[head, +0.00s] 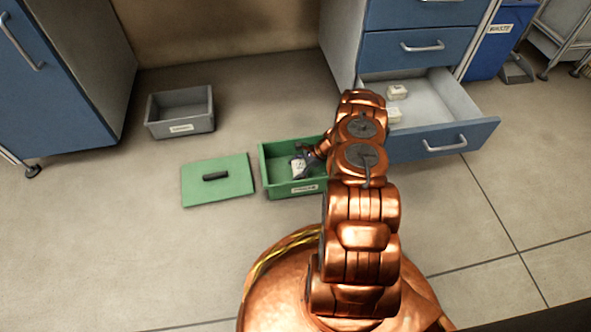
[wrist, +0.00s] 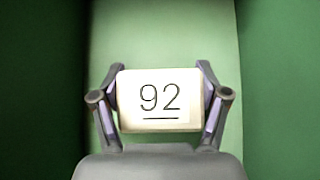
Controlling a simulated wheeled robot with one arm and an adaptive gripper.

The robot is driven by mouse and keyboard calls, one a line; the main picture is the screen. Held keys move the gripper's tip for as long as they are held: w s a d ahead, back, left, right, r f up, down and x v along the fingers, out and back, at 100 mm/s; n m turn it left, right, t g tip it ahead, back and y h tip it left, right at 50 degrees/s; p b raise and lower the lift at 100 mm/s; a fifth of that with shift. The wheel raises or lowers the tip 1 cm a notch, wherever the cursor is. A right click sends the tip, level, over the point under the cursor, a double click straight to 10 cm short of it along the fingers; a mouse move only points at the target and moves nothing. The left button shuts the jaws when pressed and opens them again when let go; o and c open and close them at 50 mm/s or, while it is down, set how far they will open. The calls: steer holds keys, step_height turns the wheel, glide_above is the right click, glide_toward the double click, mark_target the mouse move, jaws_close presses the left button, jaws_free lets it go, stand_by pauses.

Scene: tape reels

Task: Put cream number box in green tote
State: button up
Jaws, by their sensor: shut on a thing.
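The cream number box (wrist: 161,99) is marked "92" with a line under the number. My gripper (wrist: 161,92) is shut on it, with one finger on each side. In the head view the cream box (head: 297,168) shows inside the outline of the green tote (head: 264,178), near its middle. My gripper (head: 306,160) reaches into the tote from the right. In the wrist view the green tote (wrist: 283,90) surrounds the box, with its floor behind and darker walls at both sides. I cannot tell whether the box touches the floor. My arm hides the tote's right part.
A green lid (head: 230,188) with a dark handle lies left of the tote. A grey bin (head: 180,111) stands further back left. An open drawer (head: 440,100) at the right holds small cream boxes (head: 397,91). A blue waste bin (head: 488,50) stands behind. The left foreground floor is clear.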

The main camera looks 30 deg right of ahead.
steer(key=o, duration=1.2)
